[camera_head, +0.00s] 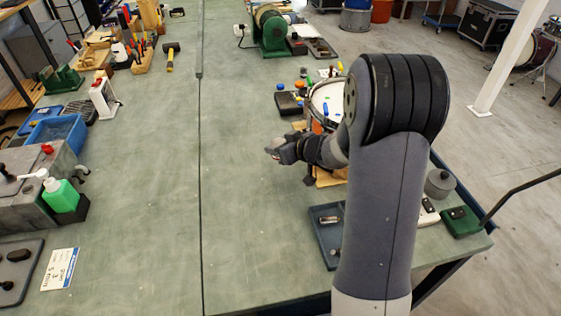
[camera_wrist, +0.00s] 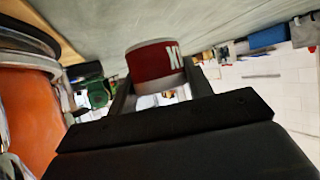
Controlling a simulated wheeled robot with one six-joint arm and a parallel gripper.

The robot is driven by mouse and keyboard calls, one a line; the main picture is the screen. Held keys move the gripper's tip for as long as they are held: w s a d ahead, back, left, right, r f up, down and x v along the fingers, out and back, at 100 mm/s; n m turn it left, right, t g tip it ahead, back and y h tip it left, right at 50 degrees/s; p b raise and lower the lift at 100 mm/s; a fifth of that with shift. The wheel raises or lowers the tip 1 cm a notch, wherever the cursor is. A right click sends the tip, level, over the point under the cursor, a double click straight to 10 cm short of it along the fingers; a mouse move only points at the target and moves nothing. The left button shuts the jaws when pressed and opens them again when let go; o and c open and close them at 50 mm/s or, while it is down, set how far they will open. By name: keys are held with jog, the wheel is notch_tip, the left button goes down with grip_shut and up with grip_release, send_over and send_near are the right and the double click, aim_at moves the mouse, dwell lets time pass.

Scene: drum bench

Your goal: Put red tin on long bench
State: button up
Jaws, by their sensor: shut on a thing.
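The red tin (camera_wrist: 153,62) is a short dark-red cylinder with white lettering and pale rims, held between the two dark fingers of my gripper (camera_wrist: 150,92) in the wrist view. In the head view my gripper (camera_head: 278,152) reaches left over the long bench (camera_head: 245,220), a wide green-grey top with a dark seam. The tin itself is hard to make out there, with at most a small bit at the fingertips. I cannot tell the exact gap between the tin and the bench top.
A drum (camera_head: 328,100) stands on the bench behind my arm. A dark tray (camera_head: 325,236) lies near the front right. A blue bin (camera_head: 58,130) and a green bottle (camera_head: 60,194) stand at left, and a green grinder (camera_head: 270,30) at the back. The bench middle is clear.

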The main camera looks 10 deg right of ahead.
aim_at(280, 166)
jog(key=shift+f+b, duration=0.55)
jog(key=shift+f, duration=1.7)
jog(key=shift+f, duration=0.15)
jog(key=o, duration=1)
jog(key=shift+s+d+r, duration=0.1)
jog(key=shift+r, duration=0.15)
jog(key=p+v, duration=0.1)
jog(key=v, duration=1)
jog(key=shift+s+d+r+p, duration=0.1)
jog(key=shift+s+d+p, duration=0.1)
jog(key=shift+s+p, duration=0.1)
